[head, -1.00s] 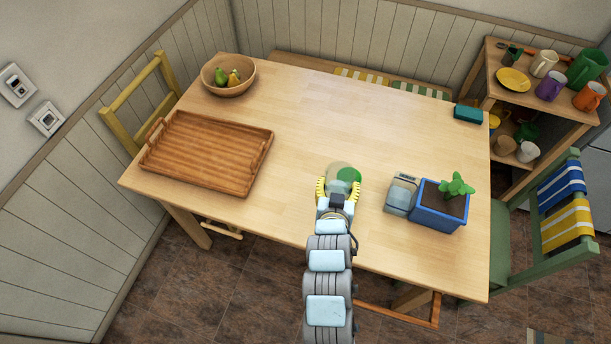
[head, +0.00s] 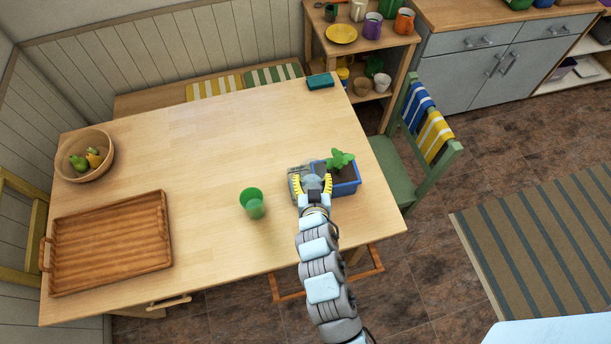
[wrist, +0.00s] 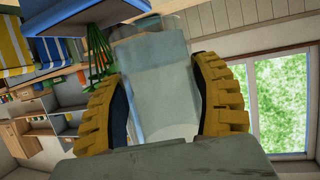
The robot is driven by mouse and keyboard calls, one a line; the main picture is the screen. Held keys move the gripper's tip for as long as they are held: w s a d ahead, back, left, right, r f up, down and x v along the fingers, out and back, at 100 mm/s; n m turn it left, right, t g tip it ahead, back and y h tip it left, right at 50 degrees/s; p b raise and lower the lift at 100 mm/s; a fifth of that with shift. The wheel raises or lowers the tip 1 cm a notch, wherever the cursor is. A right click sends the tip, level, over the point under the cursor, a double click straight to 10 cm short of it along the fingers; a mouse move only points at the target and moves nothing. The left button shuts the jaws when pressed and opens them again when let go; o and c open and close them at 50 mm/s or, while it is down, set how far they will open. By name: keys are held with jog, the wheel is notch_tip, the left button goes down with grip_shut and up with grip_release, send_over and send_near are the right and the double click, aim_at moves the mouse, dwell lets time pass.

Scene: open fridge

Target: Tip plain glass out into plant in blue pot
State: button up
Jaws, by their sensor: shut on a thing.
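My gripper (head: 313,187) is shut on the plain glass (wrist: 158,90). In the wrist view the clear glass sits between the two yellow fingers. In the head view it shows only as a pale shape by the fingertips, at the left edge of the blue pot (head: 347,189). The blue pot holds dark soil and a green plant (head: 340,160). In the wrist view the pot (wrist: 75,22) and drooping green leaves (wrist: 98,55) appear upside down, left of the glass. I cannot tell how far the glass is tilted or what it contains.
A grey, glassy container (head: 295,180) stands against the pot's left side, partly behind my gripper. A green glass (head: 252,204) stands alone to the left. A wooden tray (head: 112,240) and fruit bowl (head: 84,155) are farther left. The back middle of the table is clear.

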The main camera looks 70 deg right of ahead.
jog(key=shift+f+b, duration=0.65)
jog(key=shift+f, duration=0.95)
jog(key=p, duration=0.2)
jog(key=shift+s+a+r+g+y+p, duration=0.1)
jog(key=shift+r+g+y+p, duration=0.15)
jog(key=shift+g+y+p, duration=0.05)
jog(key=p, duration=0.1)
jog(key=y+p, duration=0.1)
jog(key=p, duration=0.1)
jog(key=shift+s+a+r+n+g+p, duration=0.2)
jog(key=shift+s+n+g+p, duration=0.1)
jog(key=shift+n+g, duration=0.1)
jog(key=p, duration=0.3)
jog(key=shift+s+a+g+y, duration=0.15)
jog(key=shift+s+g+y, duration=0.05)
jog(key=shift+g+y, duration=0.2)
jog(key=shift+s+a+n+g+y+p, duration=0.2)
jog(key=shift+n+g+y+p, duration=0.1)
jog(key=shift+p, duration=0.55)
jog(key=shift+p, duration=0.35)
